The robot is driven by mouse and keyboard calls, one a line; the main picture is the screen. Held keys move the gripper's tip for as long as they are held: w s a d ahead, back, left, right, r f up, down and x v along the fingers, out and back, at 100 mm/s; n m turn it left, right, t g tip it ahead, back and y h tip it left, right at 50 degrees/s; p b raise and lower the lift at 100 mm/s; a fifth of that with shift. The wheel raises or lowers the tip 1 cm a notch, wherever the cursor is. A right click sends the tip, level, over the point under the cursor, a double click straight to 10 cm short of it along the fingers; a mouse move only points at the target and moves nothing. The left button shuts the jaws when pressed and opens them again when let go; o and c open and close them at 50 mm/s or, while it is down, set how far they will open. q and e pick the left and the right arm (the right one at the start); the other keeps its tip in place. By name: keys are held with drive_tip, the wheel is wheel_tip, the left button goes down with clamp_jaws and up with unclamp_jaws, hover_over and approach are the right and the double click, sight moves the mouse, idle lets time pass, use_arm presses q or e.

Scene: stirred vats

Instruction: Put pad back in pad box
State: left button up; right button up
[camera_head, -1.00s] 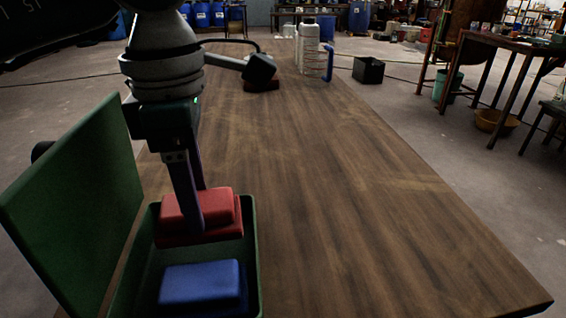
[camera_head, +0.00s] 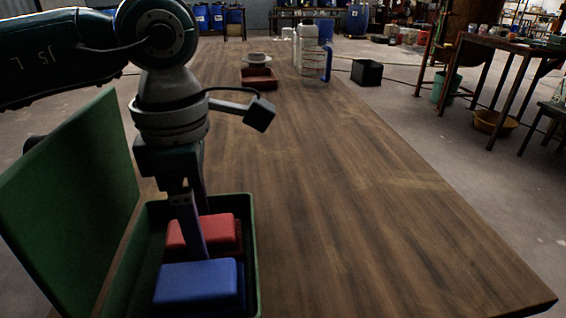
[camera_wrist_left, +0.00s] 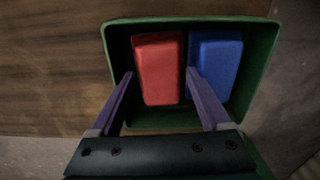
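The green pad box (camera_head: 254,240) stands at the table's near left, its lid (camera_head: 75,190) raised on the left side. The red pad (camera_head: 222,230) sits low inside the box, behind the blue pad (camera_head: 195,283). In the left wrist view the red pad (camera_wrist_left: 158,70) and blue pad (camera_wrist_left: 216,68) lie side by side within the box walls. My left gripper (camera_head: 197,250) reaches down into the box. Its fingers (camera_wrist_left: 158,76) straddle the red pad with narrow gaps showing, the right finger between the two pads. My right gripper is not in view.
The wooden table (camera_head: 370,210) is clear to the right of the box. Farther back stand a reddish tray (camera_head: 258,82), a small pale dish (camera_head: 256,58) and a clear jug with a blue handle (camera_head: 315,65). A black bin (camera_head: 367,72) stands beyond the table's right edge.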

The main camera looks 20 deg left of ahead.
sight(203, 227)
use_arm(q)
drive_tip(key=shift+o, duration=0.6)
drive_tip(key=shift+r, duration=0.1)
wheel_tip(203, 227, up, 10)
drive_tip(key=p, duration=0.1)
drive_tip(key=shift+w+d, duration=0.1)
drive_tip(key=shift+d, duration=0.05)
